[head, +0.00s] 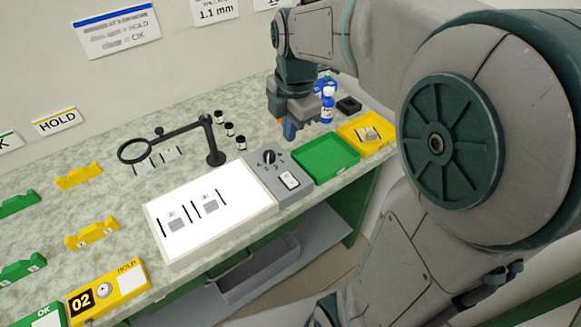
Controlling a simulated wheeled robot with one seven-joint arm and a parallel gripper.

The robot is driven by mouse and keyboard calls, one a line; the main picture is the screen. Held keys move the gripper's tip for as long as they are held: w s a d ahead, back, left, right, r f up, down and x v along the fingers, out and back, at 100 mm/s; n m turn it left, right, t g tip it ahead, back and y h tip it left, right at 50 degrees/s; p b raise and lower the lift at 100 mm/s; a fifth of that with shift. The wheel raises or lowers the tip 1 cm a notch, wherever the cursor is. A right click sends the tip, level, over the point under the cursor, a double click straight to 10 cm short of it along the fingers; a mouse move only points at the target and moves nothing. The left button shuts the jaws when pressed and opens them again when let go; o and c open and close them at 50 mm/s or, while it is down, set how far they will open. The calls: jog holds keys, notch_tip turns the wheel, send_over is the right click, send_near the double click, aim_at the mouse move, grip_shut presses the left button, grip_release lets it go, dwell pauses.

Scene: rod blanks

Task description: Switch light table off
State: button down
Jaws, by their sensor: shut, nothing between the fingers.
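The light table (212,230) has a bright white panel with rods and small grey labels lying on it. Its grey control box (277,201) adjoins the panel's right side and carries a black knob (269,157) and a white rocker switch (290,180). The panel looks lit. My gripper (289,132) points down above the bench, beyond the control box and near the green tray's back left corner. It is shut and empty, apart from the switch. The arm hides part of the bench behind it.
A green tray (328,170) and a yellow tray (390,143) stand right of the control box. A blue-labelled bottle (327,106) and black block (348,106) stand behind them. A magnifier on a black stand (213,146) is behind the panel. Yellow holders (92,233) are at left.

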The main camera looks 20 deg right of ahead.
aim_at(287, 176)
jog(key=shift+d+f, duration=0.1)
jog(key=shift+f, duration=0.05)
jog(key=f, duration=0.4)
jog(key=w+f, duration=0.1)
jog(key=f, duration=0.8)
jog(key=shift+w+a+f+b, duration=0.25)
jog(key=shift+f+b, duration=0.1)
jog(key=shift+d, duration=0.1)
